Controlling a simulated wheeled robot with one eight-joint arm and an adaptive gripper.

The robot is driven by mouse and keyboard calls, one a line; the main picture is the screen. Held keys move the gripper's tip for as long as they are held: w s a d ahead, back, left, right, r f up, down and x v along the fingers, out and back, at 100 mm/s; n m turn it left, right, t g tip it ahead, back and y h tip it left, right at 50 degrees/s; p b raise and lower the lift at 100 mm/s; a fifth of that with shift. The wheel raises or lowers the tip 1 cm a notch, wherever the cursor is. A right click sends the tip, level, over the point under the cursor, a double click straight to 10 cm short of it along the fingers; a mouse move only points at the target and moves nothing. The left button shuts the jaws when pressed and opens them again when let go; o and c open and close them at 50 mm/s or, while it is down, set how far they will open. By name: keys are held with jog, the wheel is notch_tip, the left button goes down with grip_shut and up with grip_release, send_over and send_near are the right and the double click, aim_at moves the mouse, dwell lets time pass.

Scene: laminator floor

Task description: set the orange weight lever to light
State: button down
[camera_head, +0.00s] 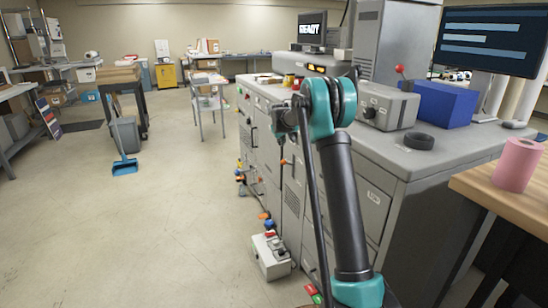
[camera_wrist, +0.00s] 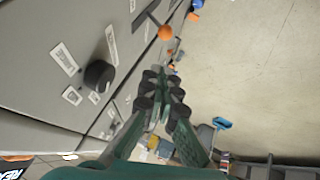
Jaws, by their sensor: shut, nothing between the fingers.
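The orange ball knob (camera_wrist: 165,32) of a lever shows near the top of the wrist view, on a dark arm standing out from the grey machine face. An orange knob (camera_head: 283,162) also shows on the machine's side in the head view, below my wrist. I take it for the same lever. My gripper (camera_wrist: 163,84) has green fingers with black pads. They are together and empty, apart from the orange knob in the picture. In the head view my gripper (camera_head: 280,126) is small and partly hidden by my arm. The lever's scale marks are too small to read.
A black round knob (camera_wrist: 98,74) and white labels (camera_wrist: 65,60) are on the machine face left of my fingers. The grey laminator (camera_head: 372,200) stands right of my gripper. A grey box (camera_head: 268,257) stands on the floor beside it.

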jog(key=shift+w+a+f, duration=0.15)
jog(key=shift+w+a, duration=0.25)
jog(key=shift+w, duration=0.2)
jog(key=shift+w+a+f, duration=0.1)
jog(key=shift+w+a, duration=0.3)
jog(key=shift+w, duration=0.15)
jog(key=s+d+f+x, duration=0.1)
jog(key=s+x, duration=0.1)
jog(key=x, duration=1.1)
jog(key=shift+f, duration=0.15)
jog(key=shift+d, duration=0.1)
jog(key=shift+s, duration=0.1)
jog(key=shift+f+n, duration=0.25)
jog(key=shift+n, duration=0.05)
